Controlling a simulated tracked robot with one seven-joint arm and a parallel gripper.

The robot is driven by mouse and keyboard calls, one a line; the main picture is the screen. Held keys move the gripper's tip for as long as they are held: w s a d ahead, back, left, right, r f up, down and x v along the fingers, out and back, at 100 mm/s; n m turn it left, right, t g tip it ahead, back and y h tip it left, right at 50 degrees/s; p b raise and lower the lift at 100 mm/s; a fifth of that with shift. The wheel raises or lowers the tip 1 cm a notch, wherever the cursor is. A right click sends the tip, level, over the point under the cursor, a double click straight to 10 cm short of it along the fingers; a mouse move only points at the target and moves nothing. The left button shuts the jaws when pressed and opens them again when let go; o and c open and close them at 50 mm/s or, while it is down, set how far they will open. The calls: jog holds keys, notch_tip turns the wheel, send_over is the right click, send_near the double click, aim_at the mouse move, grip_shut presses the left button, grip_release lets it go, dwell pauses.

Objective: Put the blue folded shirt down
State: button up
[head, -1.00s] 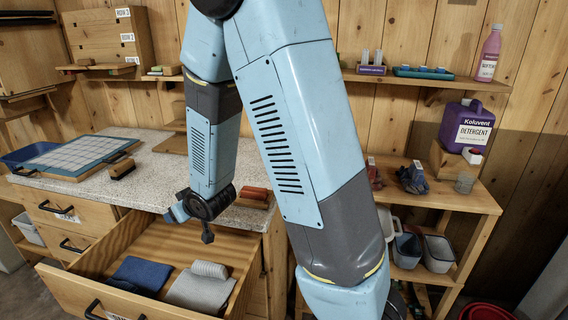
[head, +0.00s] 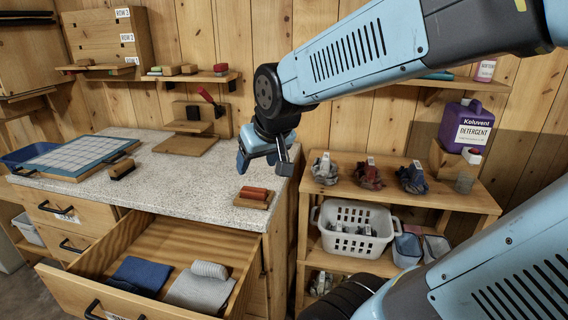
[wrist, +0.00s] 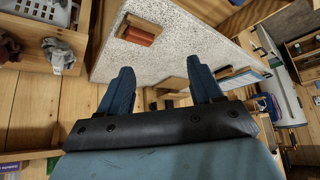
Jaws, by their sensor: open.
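The blue folded shirt (head: 142,274) lies flat in the open drawer (head: 212,246), on its left side. A grey folded cloth (head: 198,291) lies to its right, with a rolled light-grey cloth (head: 210,270) behind that. My gripper (head: 262,166) is above the right end of the speckled counter, clear of the drawer. In the wrist view my gripper (wrist: 163,90) has its two blue fingers spread apart with nothing between them. The shirt does not show in the wrist view.
The counter (head: 190,175) holds a gridded board (head: 75,156), a dark brush (head: 121,169) and a red-brown block on wood (head: 254,194). At right, a shelf holds bundled cloths (head: 368,176), a white basket (head: 355,230) and a purple detergent jug (head: 466,127).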

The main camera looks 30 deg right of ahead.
jog(key=s+d+r+g, duration=0.1)
jog(key=s+r, duration=0.2)
jog(key=s, duration=0.6)
jog(key=shift+d+m, duration=0.2)
jog(key=shift+m, duration=0.2)
jog(key=shift+s, duration=0.1)
